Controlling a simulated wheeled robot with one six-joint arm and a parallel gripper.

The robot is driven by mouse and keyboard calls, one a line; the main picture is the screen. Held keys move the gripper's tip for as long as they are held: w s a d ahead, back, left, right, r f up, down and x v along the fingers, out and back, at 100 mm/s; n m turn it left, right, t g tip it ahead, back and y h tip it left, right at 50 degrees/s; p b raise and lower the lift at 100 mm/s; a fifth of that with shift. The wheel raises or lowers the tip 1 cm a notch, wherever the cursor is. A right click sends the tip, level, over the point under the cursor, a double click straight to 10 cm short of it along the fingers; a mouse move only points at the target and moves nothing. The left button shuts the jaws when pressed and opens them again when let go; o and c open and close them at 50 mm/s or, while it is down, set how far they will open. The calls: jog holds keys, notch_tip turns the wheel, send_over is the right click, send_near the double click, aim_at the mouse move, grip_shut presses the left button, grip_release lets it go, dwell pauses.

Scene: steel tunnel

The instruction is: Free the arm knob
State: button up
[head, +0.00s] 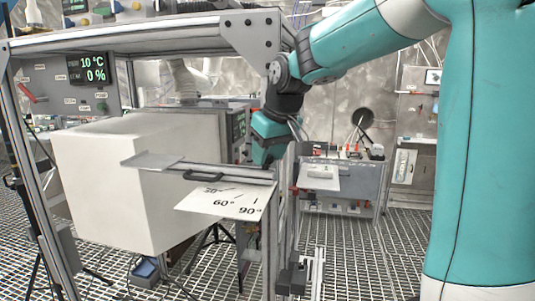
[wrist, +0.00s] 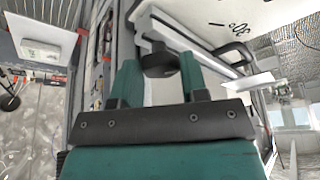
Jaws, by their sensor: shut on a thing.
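The arm knob (wrist: 158,66) is a dark round knob between the two green fingers of my gripper (wrist: 158,58) in the wrist view. My gripper is shut on it. In the head view my gripper (head: 266,160) points down at the right end of a flat metal arm (head: 225,173), and it hides the knob there. The arm carries a black handle (head: 205,178) and reaches left across a large white block (head: 110,180). A white angle plate (head: 222,203) marked 30°, 60° and 90° lies below the arm.
A grey metal frame (head: 276,95) stands around the block, its right post close to my gripper. A display (head: 87,68) reads 10 °C and 0 %. A grey bench (head: 340,185) with small items stands behind to the right.

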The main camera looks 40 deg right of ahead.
jog(key=shift+r, duration=0.1)
dwell(0.3)
jog(key=o, duration=0.9)
